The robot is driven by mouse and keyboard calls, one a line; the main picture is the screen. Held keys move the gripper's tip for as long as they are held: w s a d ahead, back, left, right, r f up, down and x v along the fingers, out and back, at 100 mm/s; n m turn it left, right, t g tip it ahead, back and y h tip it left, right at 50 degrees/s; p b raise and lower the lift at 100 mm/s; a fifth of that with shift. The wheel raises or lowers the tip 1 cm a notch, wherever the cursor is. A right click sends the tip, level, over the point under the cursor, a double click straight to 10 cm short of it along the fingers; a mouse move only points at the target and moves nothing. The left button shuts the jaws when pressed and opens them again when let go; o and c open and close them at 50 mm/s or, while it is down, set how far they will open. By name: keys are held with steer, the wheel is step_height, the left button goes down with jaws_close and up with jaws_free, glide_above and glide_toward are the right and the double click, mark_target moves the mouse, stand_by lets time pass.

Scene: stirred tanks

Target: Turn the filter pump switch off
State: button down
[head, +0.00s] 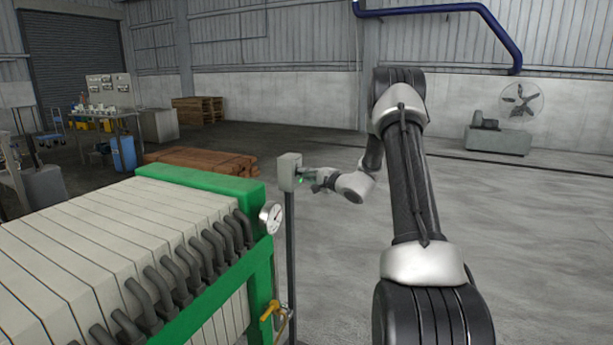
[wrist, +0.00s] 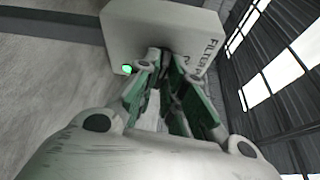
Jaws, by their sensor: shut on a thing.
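The filter pump switch box (head: 289,172) is a pale grey box on a dark post, right of the green filter press in the head view. In the wrist view the box (wrist: 147,22) fills the top, with partly hidden "FILTER" lettering on its right side and a lit green lamp (wrist: 126,70). My gripper (head: 308,175) is at the box's right face. In the wrist view my gripper (wrist: 162,75) has its fingertips close together at a dark switch handle (wrist: 166,58), shut on it. The fingers hide most of the handle, so its exact position is unclear.
The filter press (head: 110,245) with its green frame, hoses and pressure gauge (head: 270,217) stands close on the left. A yellow-handled valve (head: 270,310) is low beside the post. Brown stacked boards (head: 200,160) lie behind. The floor to the right is open.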

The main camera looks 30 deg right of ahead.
steer(key=shift+w+d+r+m+g+y, duration=0.15)
steer(key=shift+m+g+y, duration=0.4)
steer(key=shift+m+g, duration=1)
steer(key=shift+d+r+m+g+y, duration=0.1)
steer(key=shift+m+g+y, duration=0.45)
steer(key=shift+m, duration=1.9)
steer(key=shift+w+d+r+m+g+y, duration=0.15)
steer(key=shift+m+g+y, duration=0.65)
steer(key=shift+m, duration=1.2)
steer(key=shift+f, duration=0.1)
steer(key=c, duration=1.5)
jaws_free()
steer(key=shift+s, duration=0.1)
steer(key=v, duration=1.2)
steer(key=shift+r, duration=0.25)
